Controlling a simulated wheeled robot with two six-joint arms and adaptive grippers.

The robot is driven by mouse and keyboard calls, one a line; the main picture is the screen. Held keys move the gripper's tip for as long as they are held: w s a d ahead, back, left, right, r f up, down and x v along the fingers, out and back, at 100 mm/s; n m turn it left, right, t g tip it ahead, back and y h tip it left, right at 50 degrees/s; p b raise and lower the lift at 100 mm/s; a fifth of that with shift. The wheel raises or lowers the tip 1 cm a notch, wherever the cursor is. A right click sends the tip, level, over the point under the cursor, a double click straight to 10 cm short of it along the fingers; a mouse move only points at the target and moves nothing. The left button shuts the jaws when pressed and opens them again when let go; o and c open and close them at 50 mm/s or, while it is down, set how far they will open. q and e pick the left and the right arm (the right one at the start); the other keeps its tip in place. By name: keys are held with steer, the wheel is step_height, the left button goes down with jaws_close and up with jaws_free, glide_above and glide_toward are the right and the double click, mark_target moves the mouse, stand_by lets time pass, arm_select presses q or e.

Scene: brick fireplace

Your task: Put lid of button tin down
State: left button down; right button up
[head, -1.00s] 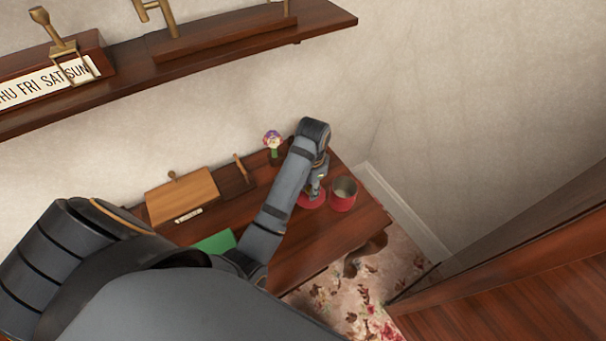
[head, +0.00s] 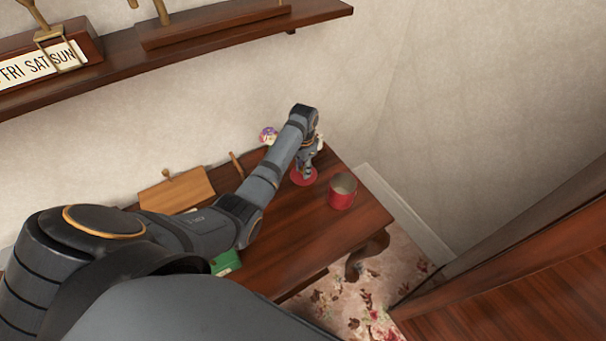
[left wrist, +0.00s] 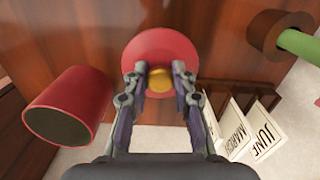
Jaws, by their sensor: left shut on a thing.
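The red round lid (head: 303,177) is at the back of the wooden table, and it also shows in the left wrist view (left wrist: 172,48) with a yellow knob (left wrist: 158,82). My left gripper (head: 307,168) is over the lid, its fingers (left wrist: 160,78) closed around the knob. I cannot tell whether the lid touches the table. The red button tin (head: 342,191) stands open and upright to the right of the lid; its open mouth shows in the left wrist view (left wrist: 62,122). My right gripper is not in view.
A wooden box (head: 178,190) and a green object (head: 226,262) are on the table's left. A flower (head: 268,136) stands behind the lid. Bare tabletop (head: 310,225) lies in front. A shelf (head: 200,40) hangs above.

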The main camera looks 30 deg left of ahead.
arm_select(q)
steer(key=shift+w+a+f, duration=0.15)
steer(key=shift+f, duration=1.65)
steer(key=shift+f, duration=0.15)
steer(key=c, duration=1.1)
jaws_free()
step_height(320, 180, up, 12)
steer(key=shift+r+b, duration=0.15)
steer(key=shift+b, duration=0.15)
